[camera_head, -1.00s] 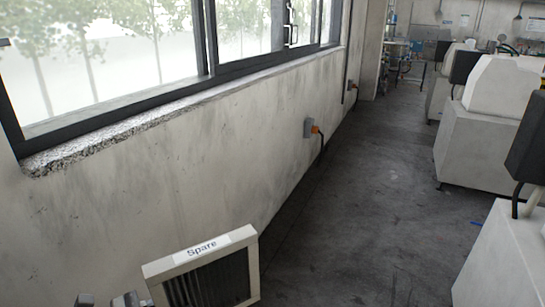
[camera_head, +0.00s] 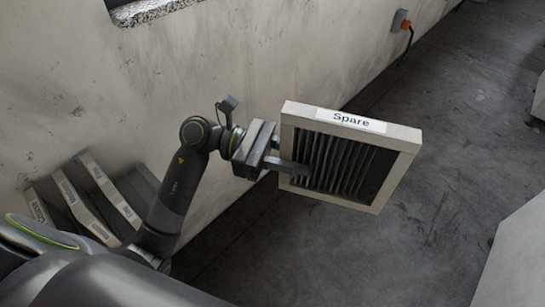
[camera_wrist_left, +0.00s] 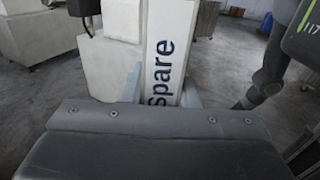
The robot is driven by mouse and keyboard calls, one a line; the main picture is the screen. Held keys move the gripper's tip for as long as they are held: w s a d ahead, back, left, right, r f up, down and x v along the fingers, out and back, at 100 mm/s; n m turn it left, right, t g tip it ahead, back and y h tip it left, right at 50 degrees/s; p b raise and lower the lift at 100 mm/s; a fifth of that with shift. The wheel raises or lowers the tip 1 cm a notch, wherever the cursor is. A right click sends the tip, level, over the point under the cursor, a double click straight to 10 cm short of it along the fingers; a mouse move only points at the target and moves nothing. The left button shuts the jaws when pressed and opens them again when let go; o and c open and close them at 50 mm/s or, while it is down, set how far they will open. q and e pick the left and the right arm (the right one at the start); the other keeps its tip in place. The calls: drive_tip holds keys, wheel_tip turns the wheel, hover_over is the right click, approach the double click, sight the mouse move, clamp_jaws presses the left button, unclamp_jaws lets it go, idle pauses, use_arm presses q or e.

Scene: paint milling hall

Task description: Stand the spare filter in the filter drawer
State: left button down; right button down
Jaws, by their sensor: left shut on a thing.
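The spare filter (camera_head: 405,146) is a square pale frame with dark pleats and a "Spare" label on its top edge. My left gripper (camera_head: 290,168) is shut on its left side and holds it in the air, away from the wall. In the left wrist view the labelled edge (camera_wrist_left: 162,55) stands between the fingers. At the lower left, filters labelled Coarse, Medium and Fine (camera_head: 115,200) stand in a row by the wall, with a dark gap (camera_head: 137,188) right of Fine. My arm hides part of this row, and the drawer's rim is unclear. My right gripper is not clearly shown.
The wall (camera_head: 270,60) with a window ledge (camera_head: 150,9) runs along the left. An orange-and-grey socket (camera_head: 400,22) with a cable sits on it. The floor (camera_head: 440,220) beyond the filter is clear. Pale machine blocks (camera_wrist_left: 105,65) stand across the aisle.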

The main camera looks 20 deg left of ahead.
sight(304, 142)
use_arm(q)
drive_tip(key=shift+d+r+m+g, duration=0.3)
drive_tip(key=shift+d+m+g, duration=0.1)
drive_tip(key=shift+d+g, duration=0.25)
drive_tip(key=shift+d+r+m+g, duration=0.3)
drive_tip(key=shift+d+m+g, duration=0.1)
drive_tip(key=shift+d+g, duration=0.25)
drive_tip(key=shift+w+d+f+m+g+y, duration=1.1)
drive_tip(key=shift+w+d+f+m+g, duration=1.1)
drive_tip(key=shift+g, duration=1.2)
drive_tip(key=shift+s+a+r+n+t+h, duration=0.3)
drive_tip(key=shift+s+a+r+n+t, duration=1)
drive_tip(key=shift+t, duration=0.8)
drive_tip(key=shift+s+a+r+n+t+h, duration=0.3)
drive_tip(key=shift+s+a+r+n+t, duration=0.55)
drive_tip(key=shift+a+r+n+t, duration=0.9)
drive_tip(key=shift+s+a+r+n+t+h, duration=0.3)
drive_tip(key=shift+s+a+r+n+t, duration=1.15)
drive_tip(key=shift+t, duration=1)
